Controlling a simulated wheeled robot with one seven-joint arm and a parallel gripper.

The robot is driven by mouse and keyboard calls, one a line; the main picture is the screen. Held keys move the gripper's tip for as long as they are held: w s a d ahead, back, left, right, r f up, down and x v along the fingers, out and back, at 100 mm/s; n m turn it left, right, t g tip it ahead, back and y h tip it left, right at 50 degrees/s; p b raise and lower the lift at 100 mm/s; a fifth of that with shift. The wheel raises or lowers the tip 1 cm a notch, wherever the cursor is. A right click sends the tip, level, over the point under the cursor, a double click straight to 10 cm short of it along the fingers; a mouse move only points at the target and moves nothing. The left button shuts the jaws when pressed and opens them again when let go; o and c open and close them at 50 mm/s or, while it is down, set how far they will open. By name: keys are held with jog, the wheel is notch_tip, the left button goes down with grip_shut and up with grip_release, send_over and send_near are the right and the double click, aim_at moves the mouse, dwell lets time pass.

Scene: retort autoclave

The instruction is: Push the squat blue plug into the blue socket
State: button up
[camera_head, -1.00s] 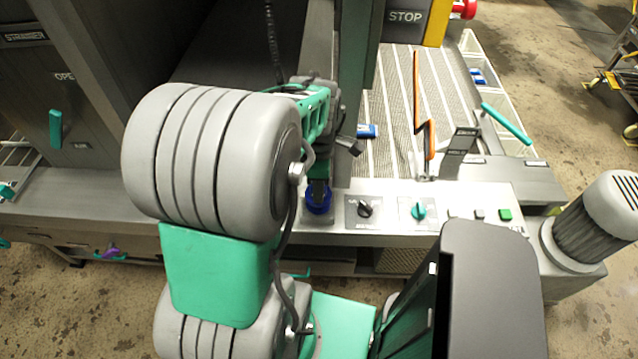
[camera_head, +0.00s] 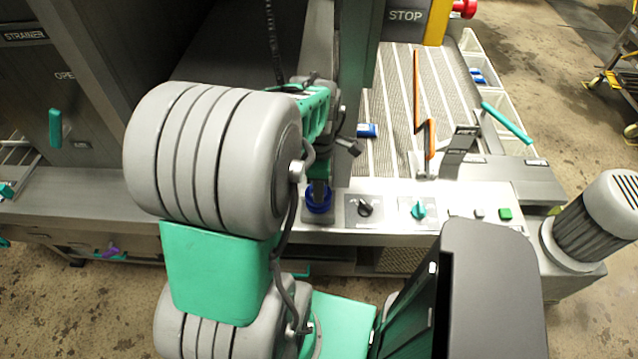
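The blue socket (camera_head: 319,203) sits on the grey panel at its left end, left of a black knob. My gripper (camera_head: 319,186) points down right above the socket, mostly hidden behind my own arm. Its fingertips are dark and small, so I cannot tell whether they are open or shut. I cannot make out a separate squat blue plug at the socket; blue shows around the fingertips. A small blue-and-white item (camera_head: 367,131) lies on the ribbed mat behind the panel, and I cannot tell what it is.
The panel holds a black knob (camera_head: 364,209), a teal knob (camera_head: 418,209) and a green button (camera_head: 505,214). A grey post (camera_head: 357,80) stands close behind my gripper. A motor (camera_head: 597,218) stands at right.

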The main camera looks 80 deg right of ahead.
jog(key=shift+f, duration=0.5)
jog(key=o, duration=1.3)
jog(key=shift+o, duration=0.2)
notch_tip(320, 180, up, 8)
jog(key=shift+f+b, duration=0.1)
jog(key=shift+b, duration=0.5)
